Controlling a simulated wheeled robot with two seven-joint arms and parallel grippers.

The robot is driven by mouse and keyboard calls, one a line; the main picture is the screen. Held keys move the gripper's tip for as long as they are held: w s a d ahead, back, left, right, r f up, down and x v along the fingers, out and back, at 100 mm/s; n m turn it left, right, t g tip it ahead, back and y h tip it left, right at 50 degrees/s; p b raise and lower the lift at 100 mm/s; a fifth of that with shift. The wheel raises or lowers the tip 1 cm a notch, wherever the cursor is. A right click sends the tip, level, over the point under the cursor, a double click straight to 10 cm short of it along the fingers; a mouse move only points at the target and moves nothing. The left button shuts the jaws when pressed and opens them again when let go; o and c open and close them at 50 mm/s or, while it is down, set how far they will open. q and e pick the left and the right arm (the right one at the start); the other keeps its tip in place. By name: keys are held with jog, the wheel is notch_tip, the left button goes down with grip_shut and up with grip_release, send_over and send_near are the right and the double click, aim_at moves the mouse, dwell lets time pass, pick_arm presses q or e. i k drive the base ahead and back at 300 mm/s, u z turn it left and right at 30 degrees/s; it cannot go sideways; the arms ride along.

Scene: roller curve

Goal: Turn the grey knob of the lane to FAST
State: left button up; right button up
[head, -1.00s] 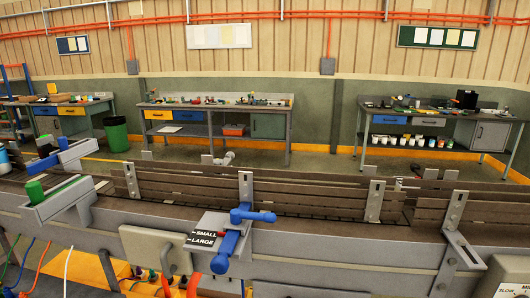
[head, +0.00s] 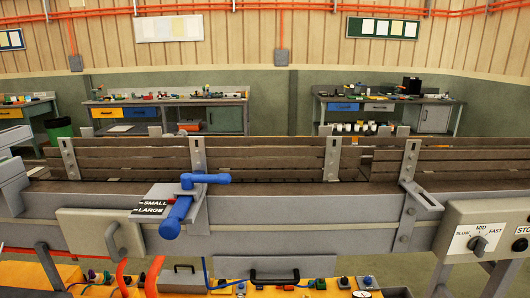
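The grey knob (head: 479,245) sits on a white dial plate on a light grey control box (head: 455,213) at the right front of the lane. The plate reads SLOW at left, MID at top and FAST at right. The knob's grip stands roughly upright, leaning a little; its exact setting is too small to tell. Neither of my grippers shows in the head view.
A black button (head: 519,245) under a partly cut-off STOP label is right of the knob. A blue lever (head: 177,217) beside a SMALL/LARGE plate (head: 152,205) is left of centre. The lane (head: 300,205) with slatted guards runs across. Workbenches stand behind.

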aim_at(479, 244)
jog(key=z, duration=3)
jog(key=i, duration=0.55)
jog(key=u, duration=1.45)
